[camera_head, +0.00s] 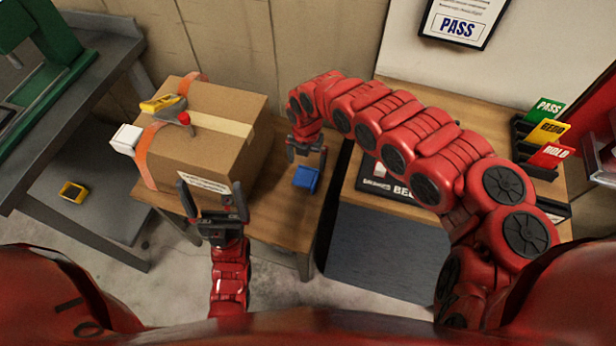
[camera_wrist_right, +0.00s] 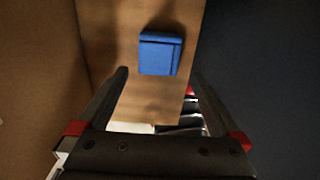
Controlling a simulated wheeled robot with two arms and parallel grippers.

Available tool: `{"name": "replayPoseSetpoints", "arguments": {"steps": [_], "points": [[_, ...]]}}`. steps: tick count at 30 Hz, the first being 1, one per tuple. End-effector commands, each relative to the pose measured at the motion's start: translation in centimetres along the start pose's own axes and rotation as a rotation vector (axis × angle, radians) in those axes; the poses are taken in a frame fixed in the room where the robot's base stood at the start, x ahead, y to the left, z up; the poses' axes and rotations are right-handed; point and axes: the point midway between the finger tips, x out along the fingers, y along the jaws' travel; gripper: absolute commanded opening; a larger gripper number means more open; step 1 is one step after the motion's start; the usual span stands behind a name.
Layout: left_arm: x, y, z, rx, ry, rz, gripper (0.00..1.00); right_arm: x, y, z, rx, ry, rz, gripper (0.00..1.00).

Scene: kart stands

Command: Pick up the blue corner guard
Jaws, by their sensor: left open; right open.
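The blue corner guard (camera_head: 305,178) lies on the wooden table (camera_head: 270,225), on the bare strip right of the cardboard box. My right gripper (camera_head: 306,152) is open and empty, just behind and above the guard in the head view. In the right wrist view the guard (camera_wrist_right: 160,53) sits beyond the gap between the open fingers (camera_wrist_right: 160,90), apart from both. My left gripper (camera_head: 212,192) is open and empty in front of the cardboard box.
The cardboard box (camera_head: 205,150) with an orange strap fills the table's left part. A grey bench (camera_head: 75,205) with a yellow part (camera_head: 73,192) is at left.

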Motion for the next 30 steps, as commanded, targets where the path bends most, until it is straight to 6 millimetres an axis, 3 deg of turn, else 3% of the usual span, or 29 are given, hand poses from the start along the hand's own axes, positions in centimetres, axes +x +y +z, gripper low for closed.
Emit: {"name": "replayPoseSetpoints", "arguments": {"steps": [3, 11, 18, 30], "points": [[0.0, 0.0, 0.0, 0.0, 0.0, 0.0, 1.0, 1.8, 0.1, -0.2, 0.0, 0.004, 0.001, 1.0], [0.2, 0.0, 0.0, 0.0, 0.0, 0.0, 1.0, 3.4, 0.2, -0.1, -0.001, 0.003, 0.001, 1.0], [0.5, 0.0, -0.1, 0.0, 0.0, 0.0, 1.0, 6.6, 0.4, -0.2, -0.002, 0.004, 0.003, 1.0], [0.5, 0.0, -0.1, 0.0, 0.0, 0.0, 1.0, 7.8, 0.2, 0.1, 0.001, -0.001, 0.001, 1.0]]}}
